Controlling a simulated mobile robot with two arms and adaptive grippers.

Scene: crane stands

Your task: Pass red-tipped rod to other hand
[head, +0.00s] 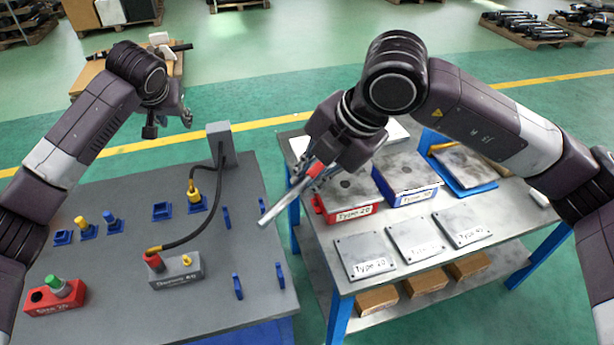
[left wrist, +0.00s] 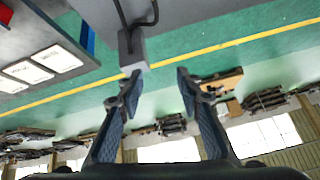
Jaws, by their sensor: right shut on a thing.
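The red-tipped rod (head: 290,198) is a slim grey metal bar with a red part (head: 320,153) at its upper end. My right gripper (head: 316,170) is shut on it near the red part, and the metal end slants down and left over the gap between the two tables. My left gripper (head: 168,122) is above the far edge of the left table, well apart from the rod. In the left wrist view my left gripper (left wrist: 158,88) has its fingers wide apart with nothing between them.
The grey left table (head: 120,290) holds a red block (head: 55,297), a grey block (head: 177,270) with a black cable, and blue holders. The right table (head: 320,262) holds a red box (head: 345,208), a blue box (head: 405,180) and flat plates (head: 415,240). A grey post (head: 220,145) stands near my left gripper.

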